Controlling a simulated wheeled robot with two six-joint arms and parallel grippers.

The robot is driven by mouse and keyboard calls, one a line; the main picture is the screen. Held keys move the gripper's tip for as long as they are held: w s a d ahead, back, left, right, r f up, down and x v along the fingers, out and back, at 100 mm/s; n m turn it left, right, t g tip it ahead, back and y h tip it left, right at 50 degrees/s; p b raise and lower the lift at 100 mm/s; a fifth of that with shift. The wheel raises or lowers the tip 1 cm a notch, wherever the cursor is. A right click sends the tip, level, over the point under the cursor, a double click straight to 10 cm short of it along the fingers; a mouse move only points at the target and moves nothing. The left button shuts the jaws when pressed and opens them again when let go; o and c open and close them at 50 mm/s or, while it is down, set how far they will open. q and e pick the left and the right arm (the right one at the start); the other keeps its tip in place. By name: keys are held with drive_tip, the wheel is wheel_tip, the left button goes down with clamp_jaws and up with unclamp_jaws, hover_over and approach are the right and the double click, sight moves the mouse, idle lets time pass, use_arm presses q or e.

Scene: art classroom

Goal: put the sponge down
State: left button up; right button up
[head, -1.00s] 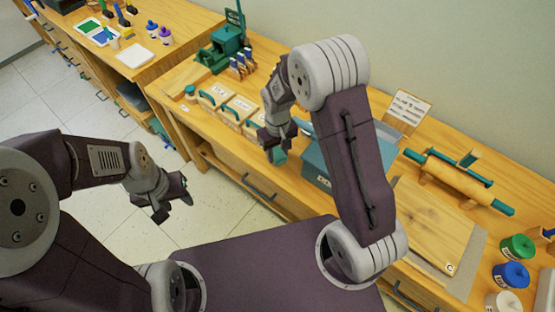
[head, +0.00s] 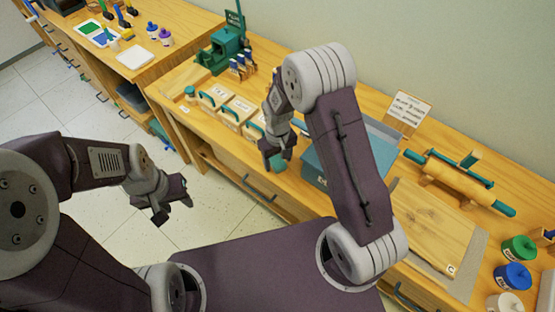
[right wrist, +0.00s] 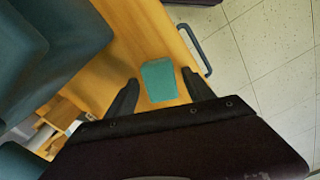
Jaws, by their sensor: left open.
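The teal sponge (head: 277,161) is at the front edge of the wooden bench (head: 440,215), below my right gripper (head: 280,150). In the right wrist view the sponge (right wrist: 159,80) lies between the two dark fingertips, with narrow gaps at its sides, and looks to rest on the wood. My right gripper (right wrist: 160,80) is open around it. My left gripper (head: 174,203) is open and empty, over the floor in front of the bench.
A blue-grey box (head: 325,172) stands just right of the sponge, partly hidden by my right arm. Small labelled boxes with teal handles (head: 238,108) stand behind and to the left. The bench's front edge and a drawer handle (right wrist: 196,50) are close by.

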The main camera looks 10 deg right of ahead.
sight(277, 162)
drive_tip(key=shift+r, duration=0.2)
use_arm(q)
drive_tip(key=shift+r+p, duration=0.5)
drive_tip(key=shift+p, duration=0.05)
use_arm(e)
wheel_tip(277, 162, up, 12)
use_arm(q)
drive_tip(key=shift+s, duration=0.1)
use_arm(e)
drive_tip(key=shift+f, duration=0.1)
